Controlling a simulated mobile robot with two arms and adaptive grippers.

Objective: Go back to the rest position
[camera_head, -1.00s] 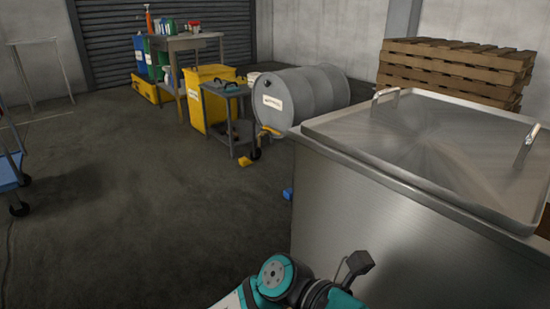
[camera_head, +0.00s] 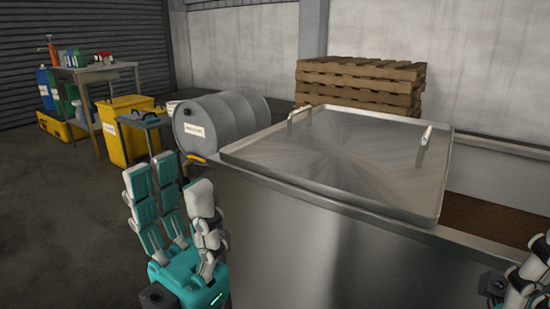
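My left gripper (camera_head: 176,208) is teal with pale pads. It stands upright at the lower left, in front of the tank's left side, with its fingers spread and nothing between them. My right gripper (camera_head: 530,275) shows only in part at the lower right edge; its fingertips are cut off, so its opening cannot be told. The steel tank (camera_head: 300,240) fills the centre and right. Its lid (camera_head: 340,155), with two handles, lies on top and leaves an opening at the right with brown contents (camera_head: 490,215).
Behind the tank are a grey drum (camera_head: 228,118) on its side and stacked wooden pallets (camera_head: 360,85). A yellow bin (camera_head: 125,128), a small grey cart (camera_head: 145,122) and a workbench (camera_head: 95,73) stand at the left. The floor (camera_head: 50,200) at the left is clear.

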